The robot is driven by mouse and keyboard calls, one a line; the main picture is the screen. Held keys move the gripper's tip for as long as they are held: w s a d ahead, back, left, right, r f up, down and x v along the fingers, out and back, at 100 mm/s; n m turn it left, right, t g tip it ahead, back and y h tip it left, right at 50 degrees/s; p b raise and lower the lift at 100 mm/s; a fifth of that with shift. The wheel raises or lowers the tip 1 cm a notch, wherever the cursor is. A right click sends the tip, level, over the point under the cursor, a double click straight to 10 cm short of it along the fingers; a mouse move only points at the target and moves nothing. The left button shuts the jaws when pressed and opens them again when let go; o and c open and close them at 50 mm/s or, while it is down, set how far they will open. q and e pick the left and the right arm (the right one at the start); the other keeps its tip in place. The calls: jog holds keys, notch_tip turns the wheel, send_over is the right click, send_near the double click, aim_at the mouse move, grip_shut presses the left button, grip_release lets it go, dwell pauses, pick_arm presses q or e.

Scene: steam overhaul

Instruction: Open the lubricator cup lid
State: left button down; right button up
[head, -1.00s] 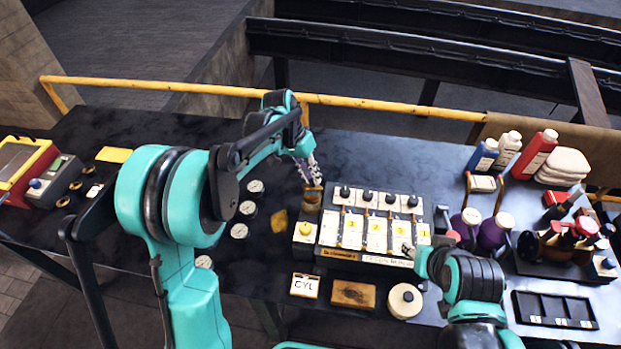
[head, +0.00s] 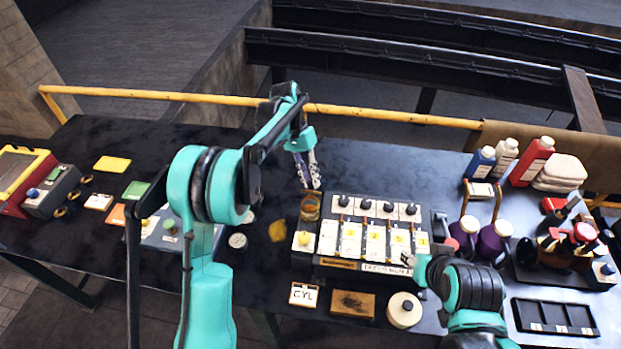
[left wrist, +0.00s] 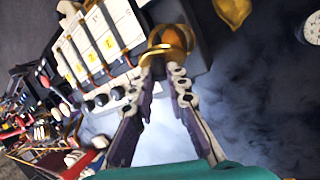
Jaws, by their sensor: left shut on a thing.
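The lubricator cup (head: 310,207) is a small amber cup with brass parts, at the left end of the black lubricator box (head: 372,232). In the left wrist view it (left wrist: 172,36) is at the top centre, with a brass rim facing me. My left gripper (head: 314,186) reaches down from behind the cup. In the left wrist view its fingertips (left wrist: 163,62) are close together at the brass edge, shut on the lid. The fingers partly hide this edge, so I cannot tell how far the lid is raised. My right gripper (head: 404,258) is low at the box's front right; its jaws are unclear.
The box carries a row of black knobs and white labelled panels. A CYL card (head: 304,294), a brown block (head: 352,303) and a round white tin (head: 404,310) lie in front. Purple jugs (head: 494,240) stand right. The table behind the box is clear.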

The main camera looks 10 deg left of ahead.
pick_arm(q)
jog(key=c, duration=1.5)
grip_release()
jog(key=v, duration=1.2)
